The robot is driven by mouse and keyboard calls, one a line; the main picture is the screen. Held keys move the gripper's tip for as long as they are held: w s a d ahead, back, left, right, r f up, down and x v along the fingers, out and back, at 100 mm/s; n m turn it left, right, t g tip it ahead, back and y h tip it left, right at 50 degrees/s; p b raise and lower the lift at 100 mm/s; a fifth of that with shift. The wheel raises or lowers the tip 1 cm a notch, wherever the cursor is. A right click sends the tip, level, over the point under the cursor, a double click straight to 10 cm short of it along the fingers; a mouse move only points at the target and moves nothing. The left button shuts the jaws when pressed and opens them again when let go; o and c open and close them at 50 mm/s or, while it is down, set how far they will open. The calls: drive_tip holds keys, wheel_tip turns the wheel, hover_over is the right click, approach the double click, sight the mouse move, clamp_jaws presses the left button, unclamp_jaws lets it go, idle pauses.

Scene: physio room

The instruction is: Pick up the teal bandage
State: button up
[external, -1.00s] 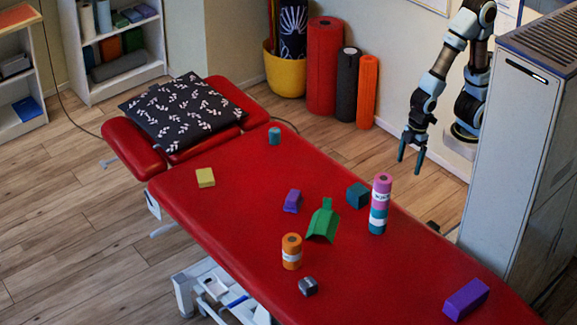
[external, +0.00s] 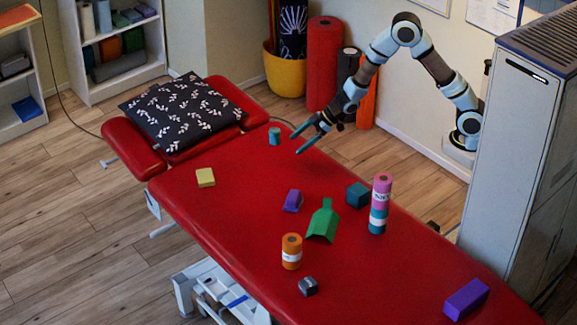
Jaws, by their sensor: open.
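A small teal roll (external: 274,136), a bandage by its look, stands upright near the far end of the red treatment table (external: 250,215). My gripper (external: 296,145) is open and empty, with its fingers pointing left, just right of this roll in the picture and apart from it. Its height above the table is hard to tell.
A teal cube (external: 357,195), a green dustpan-like piece (external: 323,221), a purple block (external: 293,201), a yellow block (external: 205,177), an orange roll (external: 291,251), a grey block (external: 308,287) and a long purple block (external: 466,299) lie on the table. A patterned cushion (external: 185,112) covers the headrest.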

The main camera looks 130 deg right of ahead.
drive_tip(key=m+t+h, duration=0.1)
drive_tip(key=t, duration=0.1)
approach(269, 143)
drive_tip(key=w+a+r, duration=0.1)
drive_tip(key=a, duration=0.1)
drive_tip(key=w+a+r, duration=0.1)
drive_tip(key=a+r, duration=0.1)
drive_tip(key=w+a+r, duration=0.1)
drive_tip(key=w+a, duration=0.1)
drive_tip(key=shift+r+b, duration=0.3)
drive_tip(key=shift+b, duration=0.05)
drive_tip(key=shift+t+h, duration=0.4)
drive_tip(key=shift+t, duration=0.1)
drive_tip(key=s+d, duration=0.1)
drive_tip(key=s+d+f, duration=0.1)
drive_tip(key=s+d, duration=0.2)
drive_tip(key=d, duration=0.1)
drive_tip(key=shift+s+d+f, duration=0.15)
drive_tip(key=shift+s+f, duration=0.15)
drive_tip(key=shift+s, duration=0.1)
drive_tip(key=shift+d+f, duration=0.1)
drive_tip(key=shift+d, duration=0.2)
drive_tip(key=p+x, duration=0.2)
drive_tip(key=x, duration=0.8)
drive_tip(key=shift+w, duration=0.2)
clamp_jaws()
